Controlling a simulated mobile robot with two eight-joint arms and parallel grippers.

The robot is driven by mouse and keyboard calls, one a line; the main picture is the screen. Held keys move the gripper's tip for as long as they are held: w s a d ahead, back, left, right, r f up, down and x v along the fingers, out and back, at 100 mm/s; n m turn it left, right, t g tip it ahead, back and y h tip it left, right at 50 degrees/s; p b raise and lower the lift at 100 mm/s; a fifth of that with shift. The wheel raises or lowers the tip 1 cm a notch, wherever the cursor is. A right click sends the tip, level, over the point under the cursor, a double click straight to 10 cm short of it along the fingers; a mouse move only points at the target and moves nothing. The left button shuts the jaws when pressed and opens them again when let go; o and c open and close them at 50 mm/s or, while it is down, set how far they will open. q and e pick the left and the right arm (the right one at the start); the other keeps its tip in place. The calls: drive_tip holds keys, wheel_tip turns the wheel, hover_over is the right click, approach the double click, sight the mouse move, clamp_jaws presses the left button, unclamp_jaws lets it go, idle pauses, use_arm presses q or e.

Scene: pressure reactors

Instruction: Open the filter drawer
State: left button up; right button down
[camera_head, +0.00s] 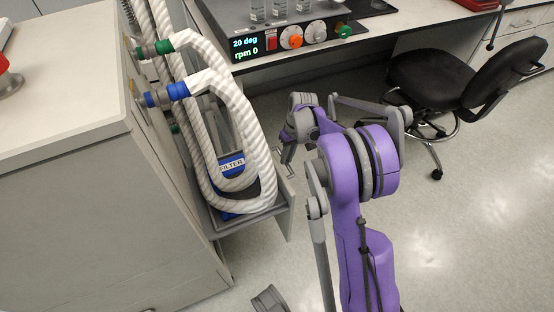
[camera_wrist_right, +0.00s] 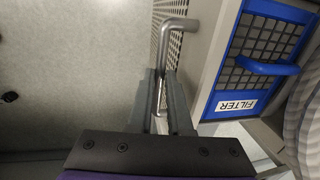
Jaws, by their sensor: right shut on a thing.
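The filter drawer (camera_head: 285,204) stands pulled out from the side of the pale cabinet in the head view. Inside it is a blue-framed filter (camera_head: 232,167) with a FILTER label, partly covered by white hoses. In the right wrist view the filter (camera_wrist_right: 240,102) shows its mesh and blue grip. The drawer's metal handle (camera_wrist_right: 178,24) runs down between the fingers of my right gripper (camera_wrist_right: 164,88), which is shut on it. In the head view my right gripper (camera_head: 287,160) is at the drawer's front, small and partly hidden by its wrist.
White ribbed hoses (camera_head: 245,115) arch from the cabinet (camera_head: 75,130) over the drawer. A bench with a stirrer panel (camera_head: 290,38) stands behind. A black office chair (camera_head: 430,80) is at the right. The floor to the right of the drawer is largely clear apart from my arm.

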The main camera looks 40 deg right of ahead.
drive_tip(key=shift+s+d, duration=0.1)
drive_tip(key=shift+d, duration=0.2)
drive_tip(key=c, duration=0.8)
unclamp_jaws()
drive_tip(key=shift+c, duration=0.2)
wheel_tip(320, 180, up, 11)
drive_tip(key=d+p, duration=0.2)
drive_tip(key=shift+s+f+p, duration=0.15)
drive_tip(key=shift+s+p, duration=0.1)
drive_tip(key=shift+p, duration=0.1)
